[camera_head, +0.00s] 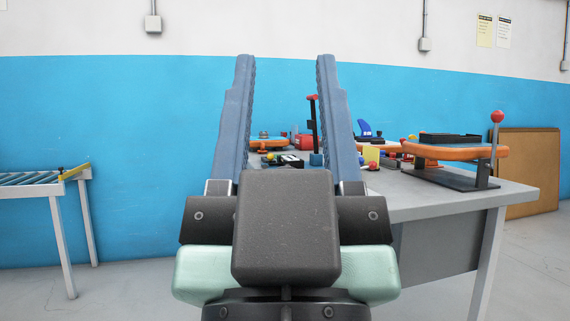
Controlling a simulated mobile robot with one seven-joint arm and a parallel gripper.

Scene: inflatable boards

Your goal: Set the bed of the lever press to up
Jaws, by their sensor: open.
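My gripper (285,62) fills the middle of the view, its two long blue-grey fingers wide apart with nothing between them near the tips. What looks like the lever press (450,180) stands near the right end of the grey table, apart from my gripper and to its right. It has a dark base plate, an orange bed (440,152) with a black frame on top, and an upright lever with a red knob (497,116) on its right side. The bed sits above the base plate with a gap between them. My gripper hides part of the table.
The grey table (460,203) holds several items: a dark upright post with a red handle (312,112), a blue fin (364,128) and another orange piece (268,144). A roller stand (35,180) is at left. A brown board (530,165) leans on the wall. Floor between stand and table looks clear.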

